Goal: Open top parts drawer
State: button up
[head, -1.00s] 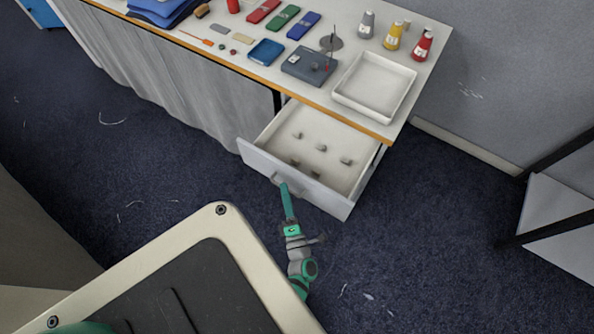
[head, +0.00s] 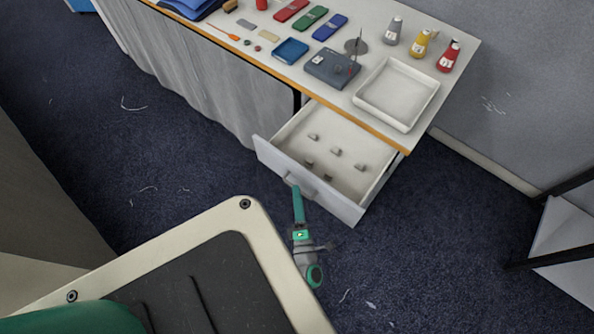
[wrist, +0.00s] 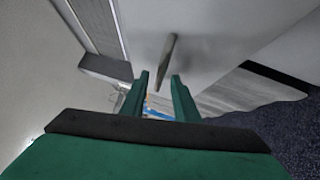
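The top parts drawer (head: 345,133) is pulled well out from under the right end of the table, and several small grey parts lie spread on its floor. Its white front panel (head: 335,201) faces me, with a small handle (head: 302,187) on it. My gripper (head: 297,187) is at this handle in the head view, its tips partly hidden there. In the wrist view my gripper (wrist: 160,76) has its two green fingers apart. The handle bar (wrist: 167,60) shows between and beyond the fingertips, with gaps on both sides.
A white tray (head: 365,91), a grey-blue box (head: 327,75), a blue dish (head: 290,50) and several bottles stand on the table above the drawer. A black-framed shelf (head: 565,235) is at the right. Open carpet lies around the drawer front.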

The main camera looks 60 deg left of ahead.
jog(key=v, duration=1)
dwell(0.3)
jog(key=s+d+r+m+t+h, duration=0.1)
jog(key=d+r+m+t+h, duration=0.2)
jog(key=d+r+m+h, duration=0.6)
jog(key=s+d+r+m+t+h, duration=0.2)
jog(key=d+r+m+t+h, duration=0.2)
jog(key=d+r+m+h, duration=0.4)
jog(key=d+r+m, duration=0.1)
jog(key=d+m, duration=0.2)
jog(key=m, duration=0.5)
jog(key=d+r+m, duration=0.1)
jog(key=d+m, duration=0.3)
jog(key=m, duration=0.3)
jog(key=shift+r+m+h, duration=0.25)
jog(key=shift+m+h, duration=0.15)
jog(key=shift+t, duration=0.3)
